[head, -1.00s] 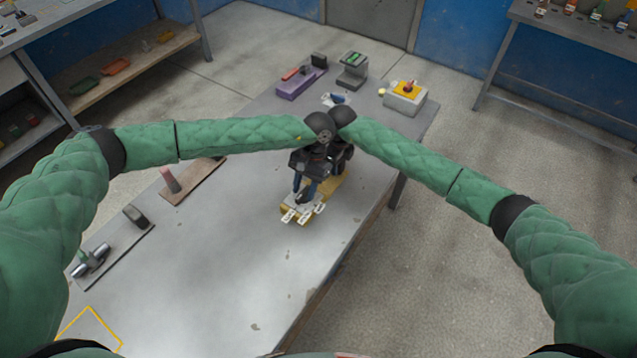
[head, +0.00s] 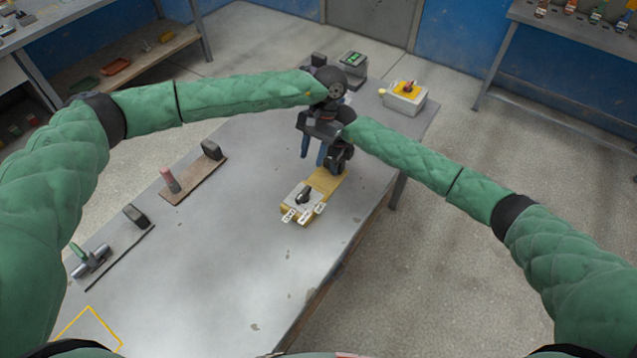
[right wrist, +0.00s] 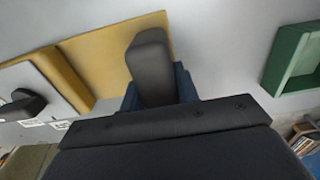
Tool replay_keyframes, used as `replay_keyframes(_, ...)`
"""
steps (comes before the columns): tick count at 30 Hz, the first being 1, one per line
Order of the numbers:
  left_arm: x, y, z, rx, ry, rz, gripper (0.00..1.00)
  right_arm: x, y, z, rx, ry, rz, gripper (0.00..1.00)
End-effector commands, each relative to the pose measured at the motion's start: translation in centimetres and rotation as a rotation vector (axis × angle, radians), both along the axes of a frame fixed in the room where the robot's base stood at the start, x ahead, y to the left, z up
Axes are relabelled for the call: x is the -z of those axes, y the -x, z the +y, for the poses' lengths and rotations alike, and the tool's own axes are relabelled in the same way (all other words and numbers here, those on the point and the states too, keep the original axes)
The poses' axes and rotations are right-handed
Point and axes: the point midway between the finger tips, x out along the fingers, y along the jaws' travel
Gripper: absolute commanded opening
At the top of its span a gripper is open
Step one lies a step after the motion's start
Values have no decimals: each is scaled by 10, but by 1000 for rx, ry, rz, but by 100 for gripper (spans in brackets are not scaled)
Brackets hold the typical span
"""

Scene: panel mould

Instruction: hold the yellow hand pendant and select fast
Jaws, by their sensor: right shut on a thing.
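The yellow hand pendant (head: 327,182) lies on the grey table, with a pale face, a black selector knob (head: 303,194) and three white labels (head: 304,218) at its near end. The label words and exact knob pointing are too small to tell. My right gripper (head: 334,168) is at the far end of the pendant. In the right wrist view its blue fingers are shut on a dark upright grip (right wrist: 150,68) on the yellow plate (right wrist: 95,50); the knob (right wrist: 22,103) shows at the left. My left gripper (head: 313,154) is open and empty, above and behind the knob, apart from it.
A brown board with a pink post (head: 170,180) and a lever fixture (head: 92,260) stand along the table's left side. A yellow-topped box (head: 405,97) and a green-topped block (head: 353,63) stand at the back. The near table is clear.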

Motion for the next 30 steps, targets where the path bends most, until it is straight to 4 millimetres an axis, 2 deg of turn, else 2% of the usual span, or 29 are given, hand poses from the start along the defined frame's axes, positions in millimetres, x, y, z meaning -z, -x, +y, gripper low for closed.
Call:
replay_keyframes(11, 0, 0, 0, 0, 0, 0, 36, -1, 0, 0, 0, -1, -1, 0)
replay_keyframes(12, 0, 0, 0, 0, 0, 0, 36, -1, 0, 0, 0, -1, -1, 35)
replay_keyframes(15, 0, 0, 0, 0, 1, -1, 36, 0, 0, 0, 0, -1, -1, 54)
replay_keyframes(16, 0, 0, 0, 0, 1, -1, 36, 0, 0, 0, 0, -1, -1, 56)
replay_keyframes(25, 0, 0, 0, 0, 0, 0, 36, -1, 0, 0, 0, 0, 0, 56)
replay_keyframes(30, 0, 0, 0, 0, 0, 0, 36, -14, -1, 0, 0, -1, -2, 56)
